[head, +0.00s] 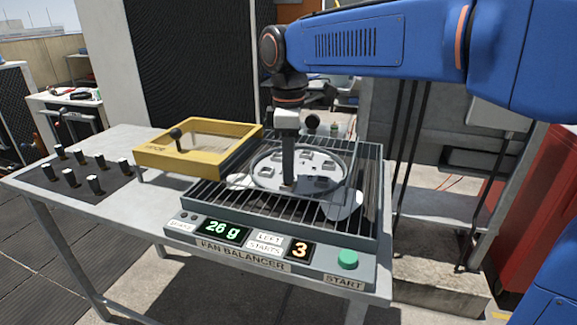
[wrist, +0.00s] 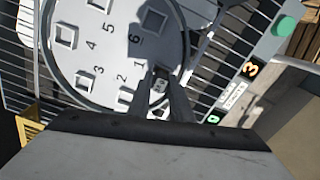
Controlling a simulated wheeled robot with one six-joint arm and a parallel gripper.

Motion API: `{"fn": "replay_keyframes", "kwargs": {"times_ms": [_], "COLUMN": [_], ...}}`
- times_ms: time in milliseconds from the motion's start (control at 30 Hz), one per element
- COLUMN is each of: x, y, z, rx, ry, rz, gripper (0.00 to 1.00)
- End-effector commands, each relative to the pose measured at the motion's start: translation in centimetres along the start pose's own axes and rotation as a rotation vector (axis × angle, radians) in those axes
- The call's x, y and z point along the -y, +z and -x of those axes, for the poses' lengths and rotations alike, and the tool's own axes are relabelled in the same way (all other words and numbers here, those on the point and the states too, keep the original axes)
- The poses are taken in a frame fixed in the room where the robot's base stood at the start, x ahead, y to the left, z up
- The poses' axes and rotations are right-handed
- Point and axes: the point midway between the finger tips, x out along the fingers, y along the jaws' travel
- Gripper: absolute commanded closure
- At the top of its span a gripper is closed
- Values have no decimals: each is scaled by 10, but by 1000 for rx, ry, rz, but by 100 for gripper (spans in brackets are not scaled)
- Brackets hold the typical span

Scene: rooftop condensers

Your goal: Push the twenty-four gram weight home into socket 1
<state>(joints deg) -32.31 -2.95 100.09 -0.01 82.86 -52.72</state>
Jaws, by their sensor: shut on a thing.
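The round grey disc (head: 262,181) lies inside the barred pan balancer, and it also shows in the wrist view (wrist: 108,62) with numbers printed beside square sockets. My gripper (head: 288,186) points straight down at the disc's near edge. In the wrist view my gripper (wrist: 161,92) is shut on a small weight (wrist: 160,84) with a pale marked face, beside the number 1. The fingers hide much of the weight and socket 1, so I cannot tell how deep the weight sits. The weight's marking is too small to read.
The balancer's panel reads 26 g (head: 223,229) and 3 (head: 299,251), with a green start button (head: 347,259) at right. A yellow-framed clear cover (head: 153,157) is at the left. Several weights stand on a dark mat (head: 112,185). Metal bars (head: 215,196) surround the disc.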

Motion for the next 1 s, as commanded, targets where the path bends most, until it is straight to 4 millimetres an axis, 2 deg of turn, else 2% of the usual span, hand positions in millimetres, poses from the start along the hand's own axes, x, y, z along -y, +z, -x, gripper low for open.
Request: {"fn": "replay_keyframes", "kwargs": {"times_ms": [767, 800, 867, 1000], "x": [0, 0, 0, 0], "y": [0, 0, 0, 0], "z": [-8, -8, -8, -8], "rx": [0, 0, 0, 0], "ry": [0, 0, 0, 0], "rz": [0, 0, 0, 0], "gripper": [100, 74, 60, 60]}}
